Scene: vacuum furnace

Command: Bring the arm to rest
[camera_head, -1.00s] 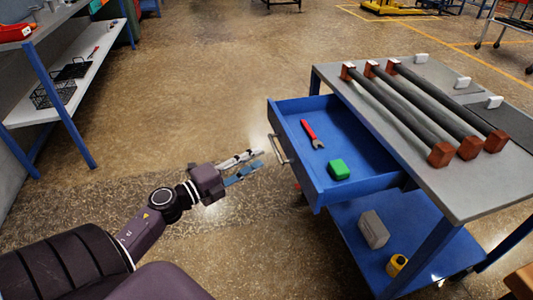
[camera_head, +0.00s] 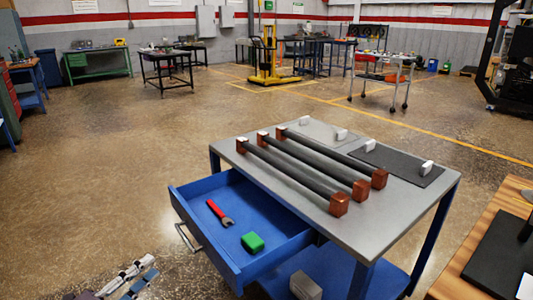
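My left gripper (camera_head: 150,267) shows at the bottom left edge, low and in front of the blue cart. Its two fingers are apart with nothing between them, and most of its arm is out of view. It is left of the open drawer (camera_head: 278,262) and its handle, apart from both. My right gripper is not in view.
The cart's grey top (camera_head: 385,222) carries three dark rods (camera_head: 310,165) with copper-coloured end blocks. The drawer holds a red-handled wrench (camera_head: 219,212) and a green block (camera_head: 252,242). A wooden table (camera_head: 470,262) stands at right. The floor at left is clear.

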